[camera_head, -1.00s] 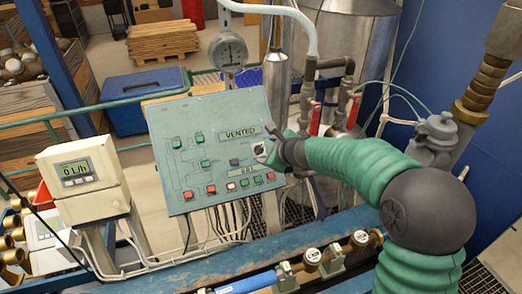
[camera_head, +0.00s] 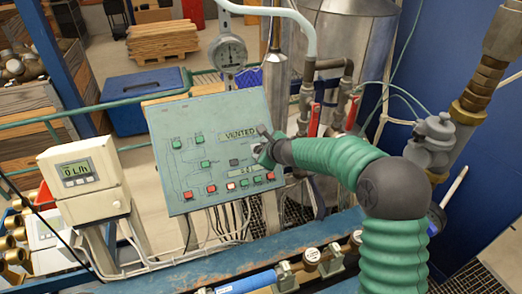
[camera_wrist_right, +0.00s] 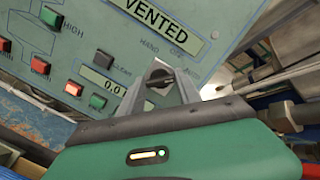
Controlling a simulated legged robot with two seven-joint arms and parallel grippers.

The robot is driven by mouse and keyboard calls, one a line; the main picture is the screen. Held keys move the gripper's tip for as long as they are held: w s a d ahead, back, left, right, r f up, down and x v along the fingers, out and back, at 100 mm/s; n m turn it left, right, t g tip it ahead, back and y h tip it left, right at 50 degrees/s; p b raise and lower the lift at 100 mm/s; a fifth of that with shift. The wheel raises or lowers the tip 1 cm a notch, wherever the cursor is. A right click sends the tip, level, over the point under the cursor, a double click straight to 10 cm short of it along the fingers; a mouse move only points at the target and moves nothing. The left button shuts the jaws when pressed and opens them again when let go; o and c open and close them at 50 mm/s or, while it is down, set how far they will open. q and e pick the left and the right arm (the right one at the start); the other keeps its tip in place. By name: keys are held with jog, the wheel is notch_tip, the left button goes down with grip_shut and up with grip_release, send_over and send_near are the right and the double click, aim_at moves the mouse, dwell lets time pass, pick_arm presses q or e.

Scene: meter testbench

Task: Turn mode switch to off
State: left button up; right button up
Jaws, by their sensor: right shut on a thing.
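The mode switch (camera_wrist_right: 160,76) is a dark rotary knob on a pale plate, marked HAND, OFF and AUTO, on the grey-green control panel (camera_head: 172,118). My right gripper (camera_wrist_right: 160,88) is at the switch, its two fingers on either side of the knob and shut on it. In the head view my right gripper (camera_head: 262,152) hides most of the switch. The exact pointing of the knob is hard to tell. The panel display (camera_head: 240,133) reads VENTED. My left gripper is in neither view.
Red, green and white buttons (camera_head: 231,186) sit close left of and below the switch. A small lower display (camera_wrist_right: 97,84) is beside it. A meter reading 0 L/h (camera_head: 75,172) stands left of the panel. Pipes and red-handled valves (camera_head: 315,118) stand behind my right arm.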

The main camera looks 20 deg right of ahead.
grip_shut()
jog(key=n, duration=0.3)
jog(key=shift+p, duration=0.3)
jog(key=n, duration=0.3)
jog(key=shift+g, duration=0.3)
jog(key=shift+n, duration=1.4)
jog(key=shift+g, duration=0.3)
jog(key=o, duration=1.1)
grip_release()
jog(key=shift+d, duration=0.1)
